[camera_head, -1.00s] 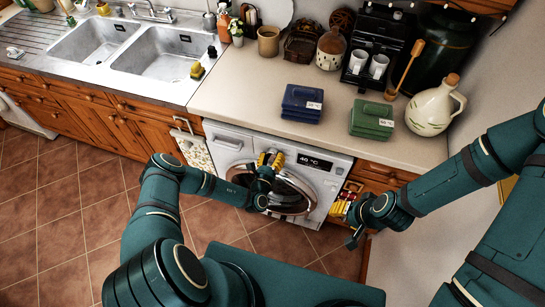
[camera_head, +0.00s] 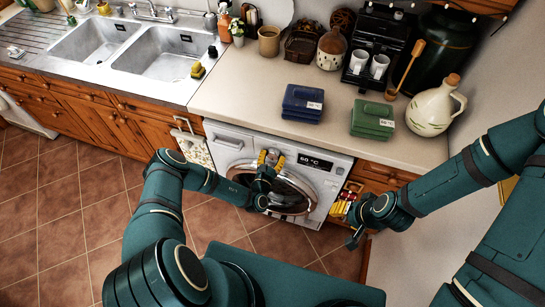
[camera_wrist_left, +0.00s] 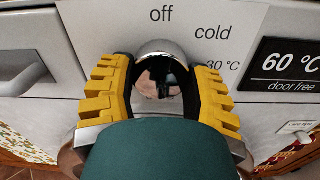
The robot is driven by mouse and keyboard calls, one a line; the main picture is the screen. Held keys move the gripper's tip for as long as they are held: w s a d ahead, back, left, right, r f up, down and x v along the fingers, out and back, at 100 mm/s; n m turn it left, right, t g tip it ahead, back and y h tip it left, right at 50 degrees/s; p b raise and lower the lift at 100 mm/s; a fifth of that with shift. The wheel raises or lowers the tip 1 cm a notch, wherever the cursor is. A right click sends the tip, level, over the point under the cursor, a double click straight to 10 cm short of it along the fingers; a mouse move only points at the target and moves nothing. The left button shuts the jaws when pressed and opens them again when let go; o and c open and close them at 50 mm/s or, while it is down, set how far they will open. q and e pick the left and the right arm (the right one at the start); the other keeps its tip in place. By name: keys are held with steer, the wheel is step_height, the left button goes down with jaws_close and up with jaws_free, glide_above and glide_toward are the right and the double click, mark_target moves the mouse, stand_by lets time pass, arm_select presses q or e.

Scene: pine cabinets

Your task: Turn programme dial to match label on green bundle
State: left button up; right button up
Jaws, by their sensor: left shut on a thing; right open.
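The programme dial (camera_wrist_left: 160,62) is a shiny chrome knob on the washing machine (camera_head: 232,141). My left gripper (camera_head: 269,158) is shut on it, with yellow-padded fingers on either side in the left wrist view (camera_wrist_left: 160,88). The words off, cold and 30 °C are printed around the dial; other marks are hidden. The display (camera_wrist_left: 287,66) reads 60 °C and door free. The green bundle (camera_head: 367,117) lies on the counter with a white label (camera_head: 386,123) too small to read. My right gripper (camera_head: 344,208) is open, low in front of the right-hand cabinet.
A dark blue bundle (camera_head: 300,106) with a white label lies left of the green one. A coffee machine (camera_head: 379,48) with cups and a cream jug (camera_head: 436,107) stand behind and right. The machine's round door (camera_head: 292,193) is below my left gripper. The front counter is clear.

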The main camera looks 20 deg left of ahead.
stand_by(0.3)
arm_select(q)
steer(key=o, duration=1.2)
steer(key=shift+s, duration=0.1)
steer(key=s, duration=1.2)
steer(key=shift+w, duration=0.1)
